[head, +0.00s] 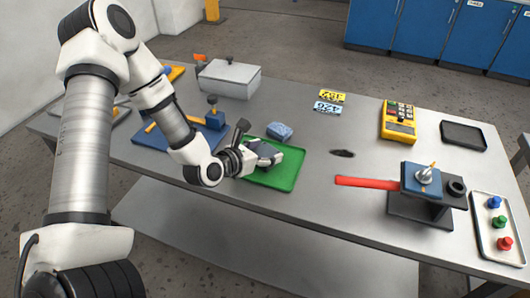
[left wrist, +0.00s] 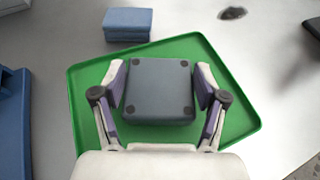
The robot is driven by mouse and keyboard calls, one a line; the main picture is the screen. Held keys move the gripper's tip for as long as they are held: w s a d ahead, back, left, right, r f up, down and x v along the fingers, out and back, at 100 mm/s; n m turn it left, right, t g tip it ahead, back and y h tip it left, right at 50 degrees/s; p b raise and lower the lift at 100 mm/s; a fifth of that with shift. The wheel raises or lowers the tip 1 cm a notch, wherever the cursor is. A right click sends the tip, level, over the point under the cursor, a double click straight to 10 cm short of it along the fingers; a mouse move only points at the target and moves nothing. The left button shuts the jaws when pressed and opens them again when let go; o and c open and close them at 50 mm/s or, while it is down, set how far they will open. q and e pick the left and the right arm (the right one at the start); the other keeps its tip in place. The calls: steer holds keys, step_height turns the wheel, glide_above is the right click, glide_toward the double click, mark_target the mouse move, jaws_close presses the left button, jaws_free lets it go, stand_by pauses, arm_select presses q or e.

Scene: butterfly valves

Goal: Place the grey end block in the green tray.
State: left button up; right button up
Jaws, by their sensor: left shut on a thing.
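The grey end block (head: 263,150) is held between the two fingers of my left gripper (head: 266,156). In the left wrist view the block (left wrist: 159,92) shows as a square dark-grey piece with dark round spots at its corners, and the fingers of my left gripper (left wrist: 160,80) press on its two sides. The green tray (head: 288,174) lies right under the block, and its green floor also shows around the block in the left wrist view (left wrist: 233,100). I cannot tell whether the block touches the tray floor. My right gripper is not in view.
A blue-grey block (head: 280,131) sits just behind the tray. A blue valve with a red lever (head: 368,183) stands on the right, near a tray of coloured pegs (head: 481,212). A yellow device (head: 398,122), a black tray (head: 463,135) and a grey box (head: 230,78) stand farther back.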

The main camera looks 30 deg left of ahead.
arm_select(q)
steer(key=shift+w+f, duration=0.1)
steer(key=shift+f, duration=0.15)
steer(key=o, duration=1.5)
